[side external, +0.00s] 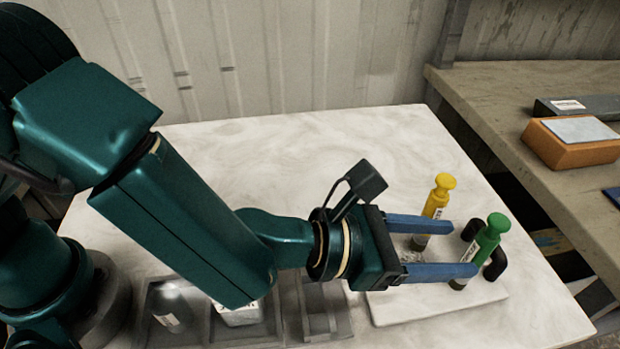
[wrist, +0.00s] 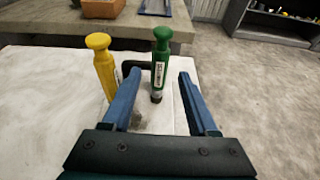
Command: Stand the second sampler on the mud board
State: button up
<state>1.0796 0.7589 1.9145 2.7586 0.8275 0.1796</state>
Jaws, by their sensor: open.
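A green sampler (side external: 487,238) stands upright on the pale mud board (side external: 390,309); it also shows in the wrist view (wrist: 160,58). A yellow sampler (side external: 438,197) stands upright farther back on the board and shows left of my gripper in the wrist view (wrist: 104,68). My gripper (side external: 462,246) is open and level, low over the board. In the wrist view its blue fingers (wrist: 160,76) are on either side of the green sampler, with visible gaps. The yellow sampler is outside the left finger. The near finger hides part of the green sampler's lower end in the side view.
A black handle (side external: 496,264) is at the board's far end, behind the green sampler. A grey compartmented tray (side external: 338,318) with items lies beneath my arm. A side bench holds an orange block (side external: 570,150). The white table (side external: 270,150) is clear at the back.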

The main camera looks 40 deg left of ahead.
jog(key=w+a+r+n+t+y, duration=0.1)
jog(key=a+r+n+y, duration=0.2)
jog(key=a+n+y, duration=0.5)
jog(key=w+a+r+n+t+y, duration=0.15)
jog(key=a+n, duration=0.35)
jog(key=a, duration=0.7)
jog(key=w+a+r+n+t+y, duration=0.1)
jog(key=a+r+n+y, duration=0.5)
jog(key=a, duration=0.5)
jog(key=s+a+f+n+g, duration=0.5)
jog(key=s+a+n+g, duration=0.3)
jog(key=s+n, duration=0.55)
jog(key=s+d+r+n+h, duration=0.1)
jog(key=s+d+n+h, duration=0.3)
jog(key=n, duration=0.8)
jog(key=shift+s+d+h, duration=0.3)
jog(key=shift+d+h, duration=0.25)
jog(key=shift+d, duration=0.85)
jog(key=shift+n, duration=0.25)
